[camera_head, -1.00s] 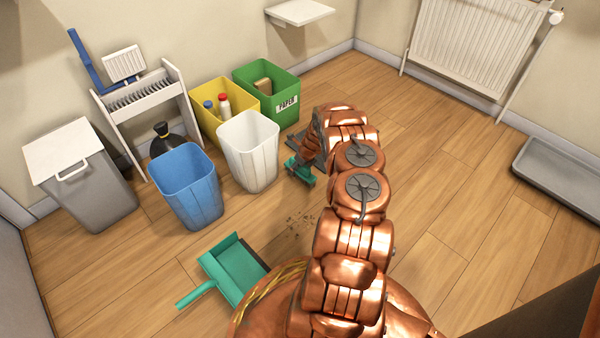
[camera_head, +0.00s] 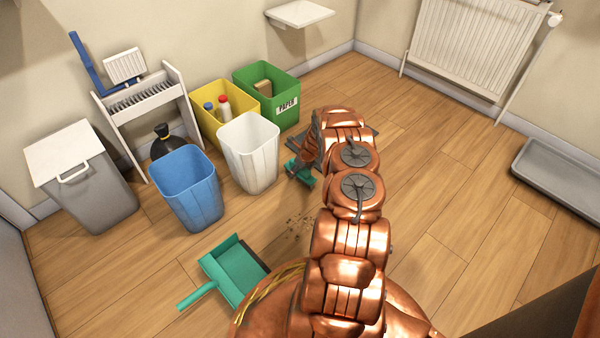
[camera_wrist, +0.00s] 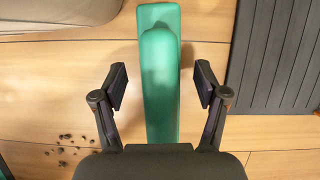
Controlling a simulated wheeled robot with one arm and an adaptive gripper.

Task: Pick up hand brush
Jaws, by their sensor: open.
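The hand brush is green and lies on the wooden floor; in the wrist view its handle and body (camera_wrist: 160,75) run up the middle of the picture. In the head view a small green part of the brush (camera_head: 298,172) shows beside my arm; the rest is hidden behind the arm. My gripper (camera_wrist: 161,87) is open, with one finger on each side of the brush and a gap on both sides. No contact shows. In the head view the gripper is mostly hidden by my own arm.
A teal dustpan (camera_head: 238,270) lies on the floor at front left, near dark crumbs (camera_head: 298,224). A white bin (camera_head: 250,155), blue bin (camera_head: 188,190), yellow box (camera_head: 243,98) and green paper box (camera_head: 268,95) stand left. A dark ridged mat (camera_wrist: 278,55) lies right of the brush.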

